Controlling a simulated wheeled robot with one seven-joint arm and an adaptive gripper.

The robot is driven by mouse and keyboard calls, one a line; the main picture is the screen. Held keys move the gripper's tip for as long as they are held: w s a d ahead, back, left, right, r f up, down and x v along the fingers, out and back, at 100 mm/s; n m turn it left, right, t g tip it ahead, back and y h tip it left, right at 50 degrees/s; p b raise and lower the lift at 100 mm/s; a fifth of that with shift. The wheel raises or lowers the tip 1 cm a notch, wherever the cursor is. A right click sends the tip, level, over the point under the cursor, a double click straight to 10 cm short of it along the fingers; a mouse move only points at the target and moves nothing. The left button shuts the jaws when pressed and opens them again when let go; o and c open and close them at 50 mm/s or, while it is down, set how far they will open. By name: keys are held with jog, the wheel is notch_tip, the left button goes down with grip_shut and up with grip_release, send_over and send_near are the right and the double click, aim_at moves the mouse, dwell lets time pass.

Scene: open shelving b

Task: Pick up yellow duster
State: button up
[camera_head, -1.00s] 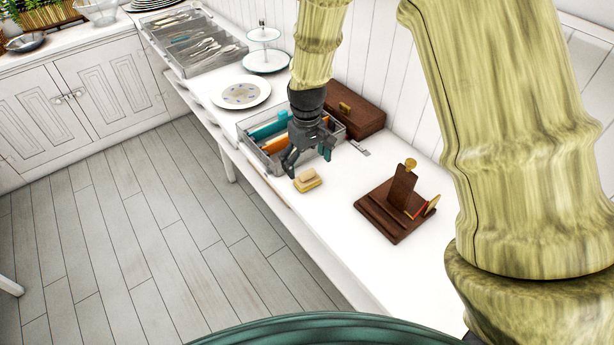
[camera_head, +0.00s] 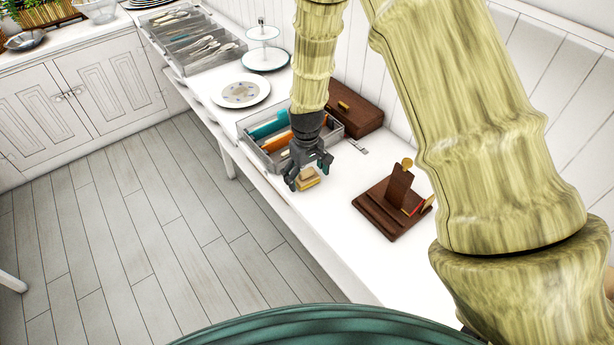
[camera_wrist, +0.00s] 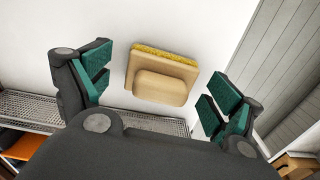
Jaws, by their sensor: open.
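The yellow duster (camera_wrist: 160,75) lies on the white counter, a tan block with a raised grip and a yellow edge along its far side in the wrist view. In the head view the duster (camera_head: 308,179) is partly hidden by my gripper. My gripper (camera_head: 308,177) is open and empty, just above the duster. In the wrist view the two green-padded fingers of my gripper (camera_wrist: 160,95) are spread wide, with the duster between and beyond them, apart from both.
A grey mesh tray (camera_head: 270,158) with teal and orange items stands just behind the gripper. A brown box (camera_head: 356,112) is beyond it. A dark wooden stand (camera_head: 392,205) is to the right. The counter's front edge is close to the duster's left.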

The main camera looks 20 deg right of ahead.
jog(key=c, duration=1.1)
jog(key=shift+r, duration=0.15)
notch_tip(320, 180, up, 2)
jog(key=shift+b, duration=0.55)
jog(key=s+r+b, duration=0.1)
jog(key=s, duration=0.4)
jog(key=s+d+b, duration=0.1)
jog(key=s, duration=0.4)
jog(key=s+d+r+b, duration=0.1)
jog(key=s, duration=0.5)
jog(key=shift+d+r+b, duration=0.2)
jog(key=shift+r+b, duration=0.15)
jog(key=shift+b, duration=0.05)
jog(key=shift+w, duration=0.1)
